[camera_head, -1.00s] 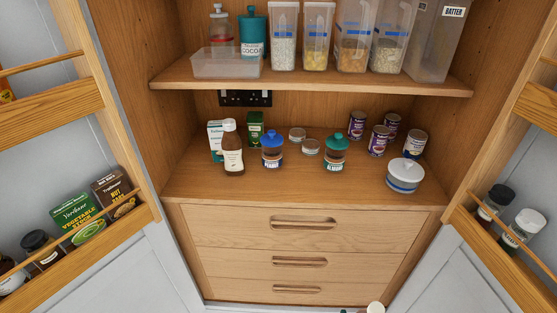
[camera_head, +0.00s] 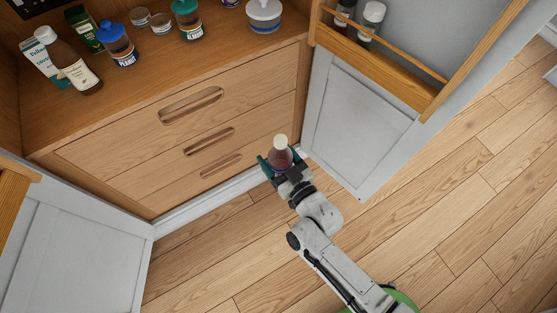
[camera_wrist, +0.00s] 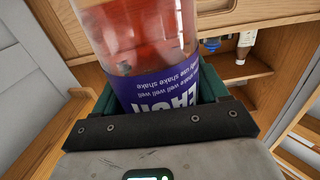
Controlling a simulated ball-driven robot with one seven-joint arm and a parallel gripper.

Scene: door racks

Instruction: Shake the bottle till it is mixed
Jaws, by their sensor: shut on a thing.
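The bottle (camera_head: 281,157) is clear with a cream cap, and reddish liquid shows inside. My gripper (camera_head: 279,166) is shut on it and holds it in the air in front of the drawers, above the floor. In the wrist view the bottle (camera_wrist: 150,45) fills the upper middle between the green fingers of my gripper (camera_wrist: 150,100). Its purple label reads "shake well" in upside-down small print. The liquid looks red at the wrist; I cannot tell whether layers are left in it. The bottle's lower end is hidden by the gripper.
A wooden cupboard has drawers (camera_head: 205,130) and a shelf (camera_head: 150,88) with a brown bottle (camera_head: 75,68), a blue-lidded jar (camera_head: 118,45) and a white pot (camera_head: 264,14). An open door (camera_head: 362,125) stands at the right. The floor (camera_head: 450,215) is clear.

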